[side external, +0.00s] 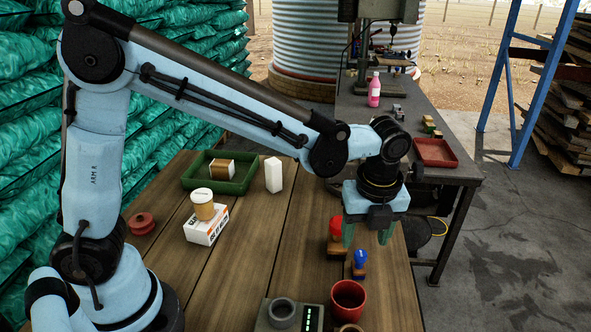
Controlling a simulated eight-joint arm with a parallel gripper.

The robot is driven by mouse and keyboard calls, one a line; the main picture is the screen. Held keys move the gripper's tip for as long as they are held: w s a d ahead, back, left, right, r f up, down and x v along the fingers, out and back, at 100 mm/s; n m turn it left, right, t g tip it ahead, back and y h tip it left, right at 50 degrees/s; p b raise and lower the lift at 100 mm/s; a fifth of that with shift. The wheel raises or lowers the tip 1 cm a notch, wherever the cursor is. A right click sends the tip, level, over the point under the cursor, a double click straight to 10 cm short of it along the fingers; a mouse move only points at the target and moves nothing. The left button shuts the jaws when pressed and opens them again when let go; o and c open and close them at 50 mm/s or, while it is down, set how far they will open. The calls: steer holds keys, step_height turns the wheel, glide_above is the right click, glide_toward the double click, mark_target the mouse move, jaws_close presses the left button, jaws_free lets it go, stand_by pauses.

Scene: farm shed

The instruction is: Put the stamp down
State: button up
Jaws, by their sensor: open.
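Two stamps with wooden bases stand upright near the table's right edge. One has a red knob handle (336,227), and the other has a blue knob handle (361,258) and stands a little nearer the camera. My gripper (367,238) points down close by, its two green fingers spread apart with nothing between them. The left finger overlaps the right side of the red-handled stamp in the picture; I cannot tell whether they touch. The blue-handled stamp shows just below the fingers.
A red cup (348,299) and a grey device (268,318) with a round ring stand at the front. A green tray (238,186), a white block (274,175), a jar (202,204) on a white box (207,231) and a red spool (142,223) are further left. The middle planks are clear.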

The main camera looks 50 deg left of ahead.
mark_target(361, 254)
steer(key=shift+w+a+f, duration=0.15)
steer(key=shift+a+f, duration=0.05)
steer(key=shift+f, duration=1.8)
steer(key=shift+w+a+f, duration=0.1)
steer(key=shift+a+f, duration=0.05)
steer(key=shift+f, duration=1.85)
jaws_close()
